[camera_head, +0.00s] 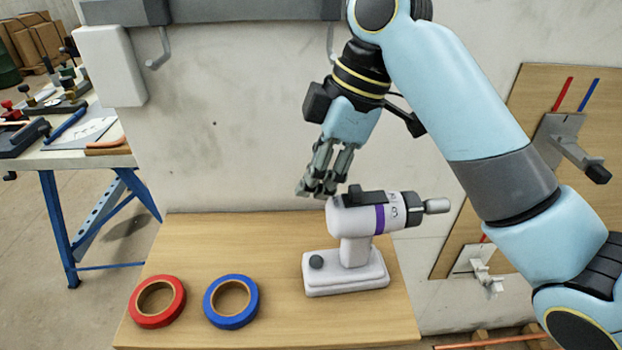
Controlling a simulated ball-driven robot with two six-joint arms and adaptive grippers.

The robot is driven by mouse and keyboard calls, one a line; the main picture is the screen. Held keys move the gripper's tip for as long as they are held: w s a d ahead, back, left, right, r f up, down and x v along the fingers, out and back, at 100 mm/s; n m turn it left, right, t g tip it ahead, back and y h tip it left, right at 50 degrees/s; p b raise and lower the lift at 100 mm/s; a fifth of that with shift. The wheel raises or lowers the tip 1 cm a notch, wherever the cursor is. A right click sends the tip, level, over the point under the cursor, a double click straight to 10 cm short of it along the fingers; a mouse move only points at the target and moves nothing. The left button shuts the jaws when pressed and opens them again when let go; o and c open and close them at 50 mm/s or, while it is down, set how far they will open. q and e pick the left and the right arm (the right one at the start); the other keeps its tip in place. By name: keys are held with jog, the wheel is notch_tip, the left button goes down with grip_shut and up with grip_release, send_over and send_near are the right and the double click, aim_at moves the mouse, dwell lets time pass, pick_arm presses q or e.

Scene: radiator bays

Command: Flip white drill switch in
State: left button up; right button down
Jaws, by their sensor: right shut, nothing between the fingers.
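A white drill (352,222) with a purple band and dark chuck stands upright on its wide white base on the wooden table, chuck pointing right. A black switch-like part (365,196) sits on top of its body. A dark round knob (316,262) is on the left of its base. My right gripper (318,188) is above and just left of the drill's rear top, pointing down, its fingers together and empty. Whether a fingertip touches the drill I cannot tell. My left gripper is not in view.
A red tape roll (137,307) and a blue tape roll (211,306) lie on the wooden table (200,238) left of the drill. A wall with hooks stands behind. A cluttered workbench (88,160) is at the left, a wooden board with brackets (540,90) at the right.

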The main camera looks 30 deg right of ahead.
aim_at(353, 186)
jog(key=shift+s+d, duration=0.25)
jog(key=shift+d, duration=0.3)
jog(key=shift+s+d, duration=0.2)
jog(key=shift+d, duration=0.35)
jog(key=shift+s+d, duration=0.1)
jog(key=shift+s+d+r+p, duration=0.1)
jog(key=shift+s+d+p, duration=0.25)
jog(key=shift+d+p, duration=0.25)
jog(key=shift+s+d+r+p, duration=0.1)
jog(key=shift+s+d+p, duration=0.2)
jog(key=shift+d+p, duration=0.25)
jog(key=shift+s+d+f, duration=0.15)
jog(key=shift+d, duration=0.25)
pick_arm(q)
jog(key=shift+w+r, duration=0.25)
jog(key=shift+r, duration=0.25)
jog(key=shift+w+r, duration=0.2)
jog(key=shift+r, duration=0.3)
pick_arm(e)
jog(key=shift+a, duration=0.1)
